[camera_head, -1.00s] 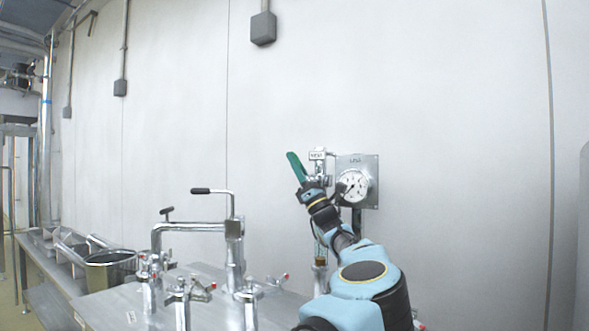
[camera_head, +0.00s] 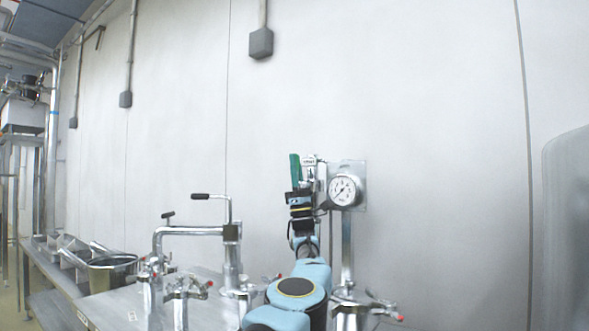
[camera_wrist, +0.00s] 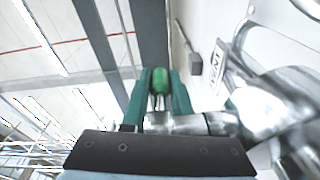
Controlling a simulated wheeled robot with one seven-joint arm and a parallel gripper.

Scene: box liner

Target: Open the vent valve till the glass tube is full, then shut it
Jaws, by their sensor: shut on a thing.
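The vent valve shows in the wrist view as a metal body (camera_wrist: 190,124) with a green handle (camera_wrist: 160,78). The handle lies between my gripper's two teal fingers, and my gripper (camera_wrist: 161,92) is shut on it. The handle itself cannot be made out there. I cannot make out the glass tube or its level; my arm covers the area below the valve.
A round dial gauge (camera_head: 345,190) on a metal plate sits right of my gripper. A bent pipe with a black-handled crank (camera_head: 231,232) stands to the left. Several red-tipped taps line the metal bench (camera_head: 130,308), with a metal pot (camera_head: 112,272) farther left.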

